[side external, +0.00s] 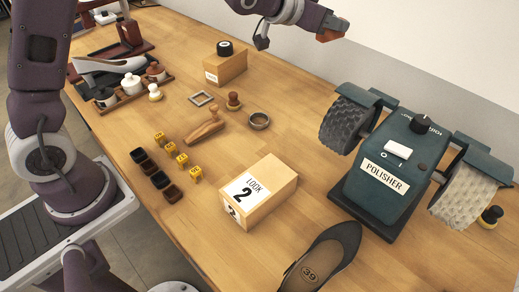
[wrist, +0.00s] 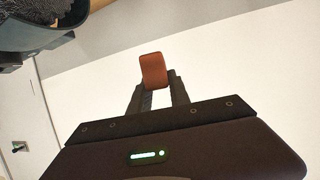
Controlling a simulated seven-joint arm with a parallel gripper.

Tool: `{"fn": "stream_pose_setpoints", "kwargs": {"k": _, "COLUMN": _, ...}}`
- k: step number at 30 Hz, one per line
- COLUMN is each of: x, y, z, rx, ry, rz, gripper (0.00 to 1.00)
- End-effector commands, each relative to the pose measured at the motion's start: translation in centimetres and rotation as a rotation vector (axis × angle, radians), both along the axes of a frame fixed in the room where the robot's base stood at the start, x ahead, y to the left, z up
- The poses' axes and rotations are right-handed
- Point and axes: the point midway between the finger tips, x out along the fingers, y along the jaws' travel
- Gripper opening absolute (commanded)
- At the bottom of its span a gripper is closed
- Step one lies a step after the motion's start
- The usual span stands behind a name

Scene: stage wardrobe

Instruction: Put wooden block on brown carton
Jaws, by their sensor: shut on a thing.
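My gripper (wrist: 157,93) is shut on a reddish-brown block, the wooden block (wrist: 153,70), which shows between the fingertips in the wrist view. In the side external view the block (side external: 330,34) is at the top right, held high in front of the pale wall, well above the table. A light brown carton labelled "LOOK 2" (side external: 279,183) sits on the middle of the table, with a clear top apart from its label. A second light brown box (side external: 232,69) stands farther back with a black round thing on it. I cannot tell which box is the task's carton.
A dark shoe (side external: 322,262) lies at the front.

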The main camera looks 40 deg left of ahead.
Motion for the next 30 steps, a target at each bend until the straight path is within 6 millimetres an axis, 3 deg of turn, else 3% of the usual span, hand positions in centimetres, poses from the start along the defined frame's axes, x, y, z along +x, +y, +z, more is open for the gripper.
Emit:
{"fn": "stream_pose_setpoints", "kwargs": {"k": 11, "x": -4.9, "y": -5.3, "z": 0.9, "rx": 0.003, "ry": -0.003, "rz": -0.378, "gripper": 0.0}}
{"fn": "stream_pose_setpoints", "kwargs": {"k": 15, "x": -9.8, "y": -7.7, "z": 0.3, "rx": 0.0, "ry": 0.003, "rz": -0.627, "gripper": 0.0}}
{"fn": "stream_pose_setpoints", "kwargs": {"k": 19, "x": -15.3, "y": -8.8, "z": -0.9, "rx": -0.003, "ry": 0.006, "rz": -0.865, "gripper": 0.0}}
{"fn": "stream_pose_setpoints", "kwargs": {"k": 24, "x": -21.8, "y": -8.4, "z": -2.5, "rx": -0.004, "ry": 0.006, "rz": -1.118, "gripper": 0.0}}
{"fn": "stream_pose_setpoints", "kwargs": {"k": 30, "x": -26.5, "y": -7.1, "z": -3.7, "rx": -0.003, "ry": 0.004, "rz": -1.289, "gripper": 0.0}}
